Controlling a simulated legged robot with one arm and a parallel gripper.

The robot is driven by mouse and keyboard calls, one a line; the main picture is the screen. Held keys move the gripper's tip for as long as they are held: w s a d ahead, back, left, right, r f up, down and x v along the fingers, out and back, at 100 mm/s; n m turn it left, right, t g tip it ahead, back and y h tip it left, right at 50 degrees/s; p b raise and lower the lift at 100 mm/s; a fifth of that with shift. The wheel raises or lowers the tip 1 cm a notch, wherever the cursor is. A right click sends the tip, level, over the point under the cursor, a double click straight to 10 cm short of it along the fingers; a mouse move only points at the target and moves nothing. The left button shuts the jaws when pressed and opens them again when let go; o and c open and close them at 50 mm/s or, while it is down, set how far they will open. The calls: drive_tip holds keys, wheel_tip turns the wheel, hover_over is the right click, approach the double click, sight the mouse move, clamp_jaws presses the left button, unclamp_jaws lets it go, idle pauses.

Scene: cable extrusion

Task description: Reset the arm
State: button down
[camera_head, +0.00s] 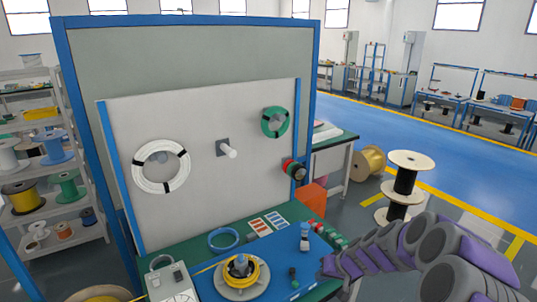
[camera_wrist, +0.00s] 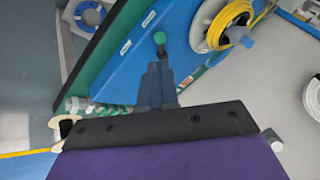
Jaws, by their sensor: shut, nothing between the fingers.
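My arm (camera_head: 400,245), purple and grey, reaches in from the lower right of the head view. Its front end is at the right edge of the green-and-blue workbench (camera_head: 190,248). In the wrist view my gripper (camera_wrist: 154,68) is shut and empty, its fingers together above the blue bench mat (camera_wrist: 120,70). A small green-topped item (camera_wrist: 159,38) lies just beyond the fingertips in the picture; I cannot tell the gap. It seems to be the small dark-green item on the mat in the head view (camera_head: 293,272).
A yellow cable coil (camera_head: 256,273) sits on a round holder on the bench. A blue ring (camera_head: 223,239) lies behind it. White (camera_head: 143,178) and green (camera_head: 267,122) coils hang on the upright panel. Black cable spools (camera_head: 405,182) stand on the floor behind my arm.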

drive_tip(key=s+a+r+n+g, duration=0.1)
drive_tip(key=s+a+r, duration=0.25)
drive_tip(key=s, duration=0.35)
drive_tip(key=s+a+r+n+g, duration=0.1)
drive_tip(key=s+a+r+g, duration=0.15)
drive_tip(key=s+r, duration=0.35)
drive_tip(key=s+a+r, duration=0.3)
drive_tip(key=s+a, duration=0.1)
drive_tip(key=s, duration=0.3)
drive_tip(key=s+d+r+g+h, duration=0.1)
drive_tip(key=s+d+h, duration=0.1)
drive_tip(key=s, duration=0.9)
drive_tip(key=s+d+r+m+g+h, duration=0.1)
drive_tip(key=s+d+g+h, duration=0.1)
drive_tip(key=s, duration=0.8)
drive_tip(key=shift+s+d+h, duration=0.3)
drive_tip(key=shift+s+d, duration=0.1)
drive_tip(key=shift+d, duration=0.35)
drive_tip(key=shift+r, duration=0.1)
